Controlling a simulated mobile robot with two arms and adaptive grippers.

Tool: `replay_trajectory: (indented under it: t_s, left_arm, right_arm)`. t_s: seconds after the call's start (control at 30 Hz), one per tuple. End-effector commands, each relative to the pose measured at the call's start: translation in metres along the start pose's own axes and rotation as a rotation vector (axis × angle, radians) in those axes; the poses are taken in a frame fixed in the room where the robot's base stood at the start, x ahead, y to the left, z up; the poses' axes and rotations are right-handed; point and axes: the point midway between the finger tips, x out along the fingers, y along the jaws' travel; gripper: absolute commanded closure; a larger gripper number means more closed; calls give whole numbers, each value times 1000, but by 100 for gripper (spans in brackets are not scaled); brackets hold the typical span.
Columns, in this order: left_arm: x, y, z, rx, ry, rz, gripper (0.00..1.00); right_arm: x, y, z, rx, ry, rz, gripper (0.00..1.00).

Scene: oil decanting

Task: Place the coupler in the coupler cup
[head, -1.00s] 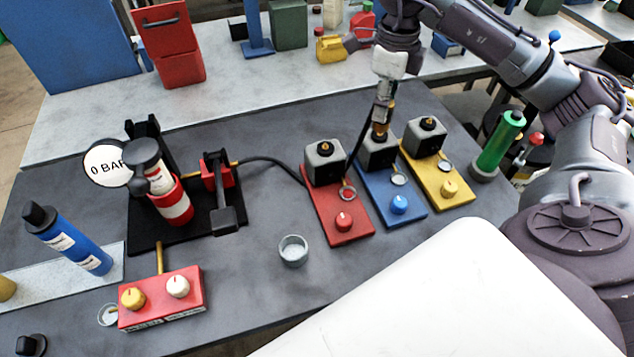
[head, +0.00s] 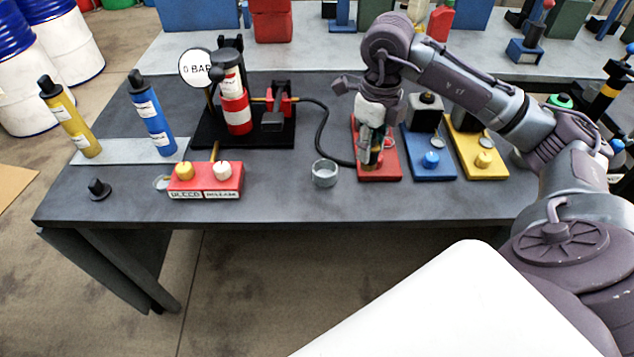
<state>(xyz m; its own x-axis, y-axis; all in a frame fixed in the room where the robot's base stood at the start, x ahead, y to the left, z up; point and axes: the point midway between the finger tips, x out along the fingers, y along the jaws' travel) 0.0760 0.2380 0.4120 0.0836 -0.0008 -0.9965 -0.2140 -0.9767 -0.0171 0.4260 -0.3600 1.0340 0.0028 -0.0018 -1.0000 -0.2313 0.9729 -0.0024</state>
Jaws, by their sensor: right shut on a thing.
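The coupler (head: 373,157) is a small brass-coloured piece at the end of a black hose (head: 323,115). My right gripper (head: 372,142) points down and is shut on it, in front of the red block station. Fingers and hose end overlap, so much of the coupler is hidden. The coupler cup (head: 324,173) is a small round grey metal cup on the dark table, a little left of the gripper. Its opening faces up and it looks empty. The gripper and coupler are apart from it. My left gripper is not in view.
The red (head: 381,174), blue (head: 432,168) and yellow (head: 478,160) stations stand to the right. A red-and-white pump (head: 236,112) with a gauge stands behind left. A red bleed/release box (head: 205,182) sits left of the cup. The table (head: 275,165) between box and cup is clear.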

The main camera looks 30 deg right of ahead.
Motion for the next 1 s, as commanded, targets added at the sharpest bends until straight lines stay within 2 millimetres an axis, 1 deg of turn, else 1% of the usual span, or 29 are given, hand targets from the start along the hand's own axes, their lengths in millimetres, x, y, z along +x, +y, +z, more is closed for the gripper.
replay_trajectory:
  t_s: [0.03,0.1,0.17,0.3,0.4,0.5,0.6,0.73,0.9,1.0]
  left_arm:
    - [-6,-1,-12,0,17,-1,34]
    - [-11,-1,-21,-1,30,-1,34]
    - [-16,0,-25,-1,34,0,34]
    - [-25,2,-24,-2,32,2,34]
    - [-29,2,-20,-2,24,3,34]
    - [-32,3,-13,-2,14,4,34]
    - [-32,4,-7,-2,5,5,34]
    - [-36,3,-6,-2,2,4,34]
    - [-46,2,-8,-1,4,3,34]
    - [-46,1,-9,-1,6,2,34]
  right_arm:
    - [2,3,10,-2,-1,5,100]
    - [10,5,25,-2,0,7,100]
    - [18,7,39,-3,0,6,100]
    - [38,10,71,-1,0,6,100]
    - [50,12,89,-2,1,3,100]
    - [58,13,101,-1,-1,2,100]
    - [63,13,106,-2,1,1,100]
    - [72,13,107,-3,2,0,100]
    - [96,14,106,-2,3,3,100]
    - [104,13,107,-3,0,0,100]
